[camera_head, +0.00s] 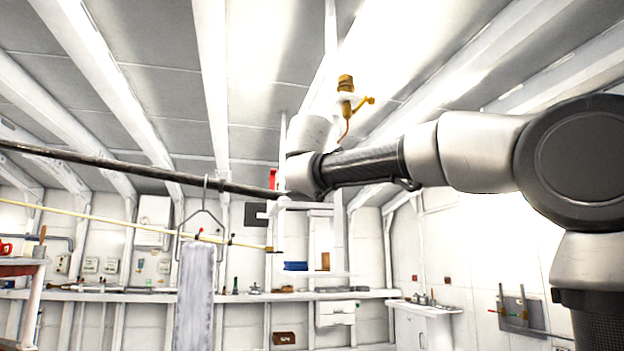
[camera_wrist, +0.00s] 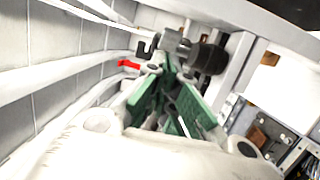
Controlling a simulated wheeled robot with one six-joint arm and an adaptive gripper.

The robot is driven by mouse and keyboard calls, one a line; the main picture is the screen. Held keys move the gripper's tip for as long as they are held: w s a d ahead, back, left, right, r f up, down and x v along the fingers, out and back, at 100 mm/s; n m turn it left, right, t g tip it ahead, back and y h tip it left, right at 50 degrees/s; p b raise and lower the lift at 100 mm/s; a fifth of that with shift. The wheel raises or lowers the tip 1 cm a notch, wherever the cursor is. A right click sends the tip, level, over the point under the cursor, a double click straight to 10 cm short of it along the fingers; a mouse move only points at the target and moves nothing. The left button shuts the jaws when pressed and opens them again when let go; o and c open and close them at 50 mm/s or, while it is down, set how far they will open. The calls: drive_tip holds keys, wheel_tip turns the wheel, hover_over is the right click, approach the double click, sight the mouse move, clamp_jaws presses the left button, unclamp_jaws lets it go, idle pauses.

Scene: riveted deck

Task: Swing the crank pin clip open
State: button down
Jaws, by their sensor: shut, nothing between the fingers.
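In the wrist view my gripper (camera_wrist: 172,70) has green-lined fingers that converge at their tips, shut and empty. Just beyond the tips is a grey metal fitting (camera_wrist: 176,44) with a small hooked piece (camera_wrist: 146,46) on its left and a dark cylinder (camera_wrist: 208,58) on its right. A red piece (camera_wrist: 129,64) shows left of the tips. I cannot tell which of these parts is the crank pin clip, or whether the fingertips touch the fitting. In the head view my arm reaches left to a red piece (camera_head: 273,178) near the end of a dark pole (camera_head: 130,166); my fingers are unclear there.
A yellow rod (camera_head: 120,222) runs below the pole, and a grey hanging panel (camera_head: 195,290) stands left of the arm. A brass fitting (camera_head: 346,100) hangs above it. A long workbench (camera_head: 130,296) lines the back wall. A white cabinet (camera_head: 425,325) stands at right.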

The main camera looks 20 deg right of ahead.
drive_tip(key=shift+w+d, duration=0.55)
drive_tip(key=shift+d, duration=0.1)
